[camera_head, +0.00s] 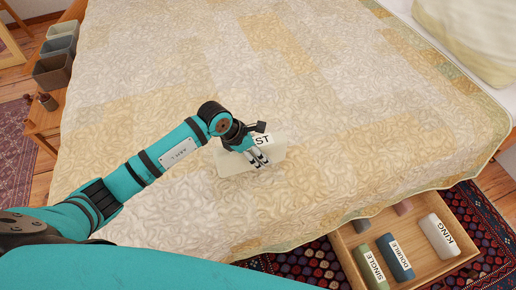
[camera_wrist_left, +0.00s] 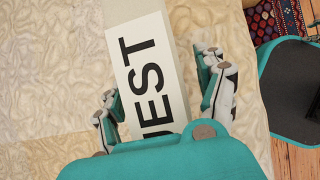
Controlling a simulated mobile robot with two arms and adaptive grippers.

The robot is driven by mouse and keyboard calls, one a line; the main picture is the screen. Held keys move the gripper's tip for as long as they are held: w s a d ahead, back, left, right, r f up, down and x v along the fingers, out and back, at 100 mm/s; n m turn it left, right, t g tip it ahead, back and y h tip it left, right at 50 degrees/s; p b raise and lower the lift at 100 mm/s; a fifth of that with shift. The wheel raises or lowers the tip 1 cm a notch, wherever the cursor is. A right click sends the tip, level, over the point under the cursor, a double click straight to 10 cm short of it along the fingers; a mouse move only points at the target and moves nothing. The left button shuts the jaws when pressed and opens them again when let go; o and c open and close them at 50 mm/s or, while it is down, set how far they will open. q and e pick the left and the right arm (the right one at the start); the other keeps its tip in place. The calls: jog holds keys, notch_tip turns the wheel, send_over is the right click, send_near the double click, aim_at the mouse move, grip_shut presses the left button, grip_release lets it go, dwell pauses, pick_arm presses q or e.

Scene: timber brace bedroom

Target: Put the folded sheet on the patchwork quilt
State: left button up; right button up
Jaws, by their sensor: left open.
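The folded sheet (camera_head: 235,164) is a pale cream block with a white label. It appears to lie on the patchwork quilt (camera_head: 330,120), near the front middle of the bed. In the left wrist view the sheet (camera_wrist_left: 146,45) shows black letters, "UEST", partly covered by my gripper's body, with quilt (camera_wrist_left: 55,60) around it. My left gripper (camera_head: 261,163) is open over the sheet. In the left wrist view its fingers (camera_wrist_left: 160,80) stand on either side of the sheet. Whether they touch its sides, I cannot tell. My right gripper is not in view.
An open wooden drawer (camera_head: 345,256) at lower right holds bundles labelled SINGLE (camera_head: 373,263), DOUBLE (camera_head: 397,258) and KING (camera_head: 439,236). Grey bins (camera_head: 54,70) stand at upper left and a pillow (camera_head: 470,35) at upper right. Most of the quilt is clear.

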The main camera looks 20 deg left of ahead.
pick_arm(q)
jog(key=v, duration=1.2)
jog(key=shift+r, duration=0.1)
jog(key=shift+w, duration=0.1)
